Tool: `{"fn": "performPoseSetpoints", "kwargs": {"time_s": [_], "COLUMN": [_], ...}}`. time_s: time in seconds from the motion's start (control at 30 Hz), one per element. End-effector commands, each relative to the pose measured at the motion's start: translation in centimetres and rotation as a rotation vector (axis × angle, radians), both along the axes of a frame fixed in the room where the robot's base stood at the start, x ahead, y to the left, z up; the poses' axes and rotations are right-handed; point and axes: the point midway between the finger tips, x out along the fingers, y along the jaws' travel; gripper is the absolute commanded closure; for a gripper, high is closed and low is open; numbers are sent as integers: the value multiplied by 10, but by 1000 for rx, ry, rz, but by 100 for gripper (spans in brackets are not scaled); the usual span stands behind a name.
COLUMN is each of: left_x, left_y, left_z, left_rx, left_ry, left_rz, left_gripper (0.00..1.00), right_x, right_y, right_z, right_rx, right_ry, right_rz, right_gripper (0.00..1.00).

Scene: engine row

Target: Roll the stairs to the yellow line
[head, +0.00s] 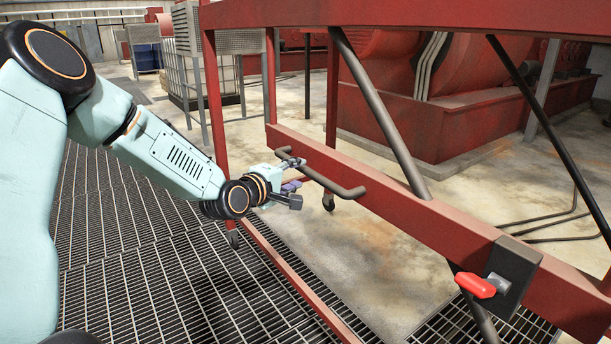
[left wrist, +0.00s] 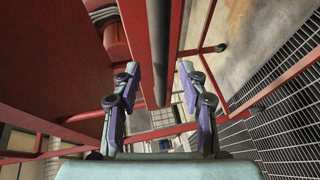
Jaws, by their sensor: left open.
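The stairs are a red metal frame (head: 390,205) on casters, filling the right half of the head view. A grey-brown bar handle (head: 335,185) sticks out from its lower beam. My left gripper (head: 291,175) is open at the far end of this handle. In the left wrist view, a dark bar (left wrist: 159,45) lies between the two spread fingers of the left gripper (left wrist: 160,78); I cannot tell whether they touch it. A red lever (head: 475,285) sits on a black plate on the beam, nearer me. The yellow line and my right gripper are not in view.
Dark floor grating (head: 130,260) lies at left and below, with stained concrete (head: 440,245) beyond the beam. Casters (head: 328,203) stand under the frame. A caged white tank (head: 210,80) and a blue drum (head: 147,57) stand behind. Dark cables (head: 550,228) lie on the floor at right.

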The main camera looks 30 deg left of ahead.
Motion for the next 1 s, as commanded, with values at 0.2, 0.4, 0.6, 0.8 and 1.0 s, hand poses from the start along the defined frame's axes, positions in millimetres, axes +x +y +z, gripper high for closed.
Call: {"fn": "performPoseSetpoints", "kwargs": {"time_s": [0.2,0.4,0.6,0.8,1.0], "left_x": [28,46,50,50,50], "left_y": [-1,0,0,0,0], "left_z": [-8,-11,-10,-10,-10], "left_rx": [6,4,1,1,1], "left_ry": [1,2,1,1,1], "left_rz": [-2,-1,-1,0,0], "left_gripper": [57,57,57,59,76], "right_x": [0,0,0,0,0], "right_y": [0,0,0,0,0], "right_z": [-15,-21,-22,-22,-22], "right_rx": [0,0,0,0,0], "right_ry": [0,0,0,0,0], "right_rz": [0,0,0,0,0], "right_gripper": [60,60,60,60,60]}}
